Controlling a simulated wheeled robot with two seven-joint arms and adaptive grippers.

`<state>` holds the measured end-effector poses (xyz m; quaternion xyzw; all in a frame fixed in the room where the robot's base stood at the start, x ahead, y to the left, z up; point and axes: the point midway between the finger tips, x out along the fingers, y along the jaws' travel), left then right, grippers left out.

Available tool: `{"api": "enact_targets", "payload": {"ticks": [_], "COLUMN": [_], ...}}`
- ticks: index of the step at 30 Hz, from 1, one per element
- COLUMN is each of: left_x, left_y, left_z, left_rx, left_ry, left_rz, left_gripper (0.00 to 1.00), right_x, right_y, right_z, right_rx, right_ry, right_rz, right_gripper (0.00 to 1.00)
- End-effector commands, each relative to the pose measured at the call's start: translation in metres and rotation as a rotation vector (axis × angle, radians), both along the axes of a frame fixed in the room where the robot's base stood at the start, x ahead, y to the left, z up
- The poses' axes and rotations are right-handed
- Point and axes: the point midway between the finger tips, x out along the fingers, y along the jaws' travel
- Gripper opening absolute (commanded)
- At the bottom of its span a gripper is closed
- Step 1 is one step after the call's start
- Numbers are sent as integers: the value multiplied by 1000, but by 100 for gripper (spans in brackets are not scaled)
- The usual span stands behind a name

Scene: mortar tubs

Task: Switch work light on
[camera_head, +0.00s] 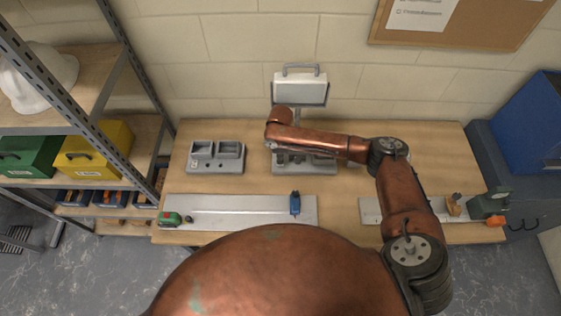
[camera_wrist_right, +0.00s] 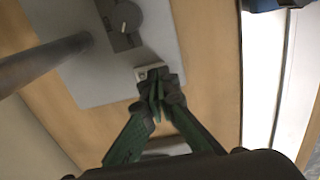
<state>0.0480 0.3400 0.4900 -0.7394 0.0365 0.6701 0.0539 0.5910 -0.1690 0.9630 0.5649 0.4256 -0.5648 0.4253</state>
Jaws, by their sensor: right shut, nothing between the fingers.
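The work light (camera_head: 300,90) stands at the back of the table, a pale lamp box with a grey handle on a post. Its lamp face looks grey. Its grey base (camera_head: 318,170) is partly covered by my right arm. In the right wrist view the base plate (camera_wrist_right: 85,82) carries a dark block with a round knob (camera_wrist_right: 124,18) and a small pale switch (camera_wrist_right: 146,72). My right gripper (camera_wrist_right: 158,82), with green fingers, is shut and empty. Its tips are right at the switch and partly cover it; I cannot tell whether they touch. My left gripper is out of view.
A grey two-compartment tray (camera_head: 216,158) stands left of the base. A long metal plate (camera_head: 240,212) with a blue piece (camera_head: 295,203) lies in front. The lamp post (camera_wrist_right: 45,62) rises near the gripper. Shelves with bins (camera_head: 95,150) are at left, a blue container (camera_head: 535,125) at right.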

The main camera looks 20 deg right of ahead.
Motion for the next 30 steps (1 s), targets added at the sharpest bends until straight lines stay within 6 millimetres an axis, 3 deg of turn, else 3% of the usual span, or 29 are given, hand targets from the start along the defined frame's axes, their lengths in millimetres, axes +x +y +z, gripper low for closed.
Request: {"api": "enact_targets", "payload": {"ticks": [30], "left_x": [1], "left_y": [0], "left_z": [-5], "left_rx": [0], "left_ry": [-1], "left_rz": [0], "left_gripper": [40], "right_x": [0], "right_y": [0], "right_z": [-14], "right_rx": [-1], "right_ry": [0], "right_rz": [0], "right_gripper": [0]}}
